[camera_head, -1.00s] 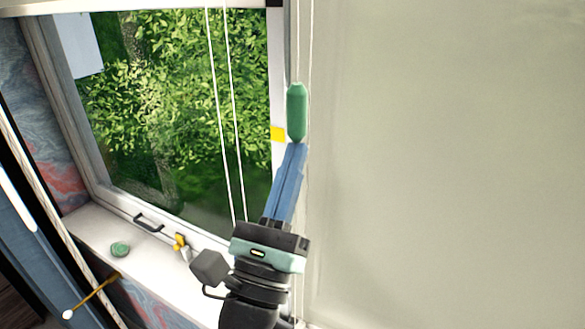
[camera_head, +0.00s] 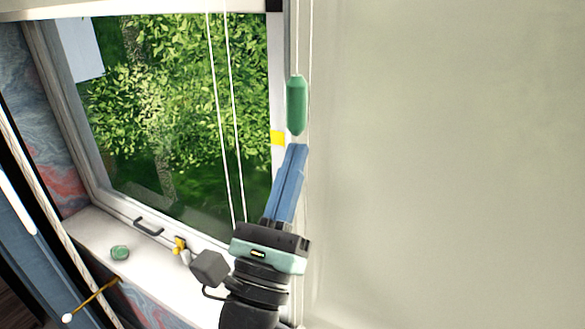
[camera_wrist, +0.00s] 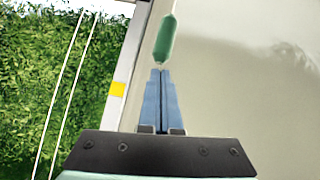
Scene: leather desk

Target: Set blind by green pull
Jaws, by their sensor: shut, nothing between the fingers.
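The green pull (camera_head: 297,105) hangs upright on a white cord in front of the edge of the pale blind (camera_head: 450,150). My gripper (camera_head: 300,147) points up with its blue fingers shut and nothing between them. Its fingertips are just below the pull's lower end, with a small gap showing. In the wrist view the green pull (camera_wrist: 165,40) is straight above the closed fingertips (camera_wrist: 160,71). The blind fills the right side; its lower edge is not clearly seen.
Two more white cords (camera_head: 231,120) hang left of my gripper before the window (camera_head: 160,110). A yellow tag (camera_head: 277,138) is on the frame. A green stone (camera_head: 120,253) and a yellow-tipped handle (camera_head: 180,246) are at the sill (camera_head: 85,225).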

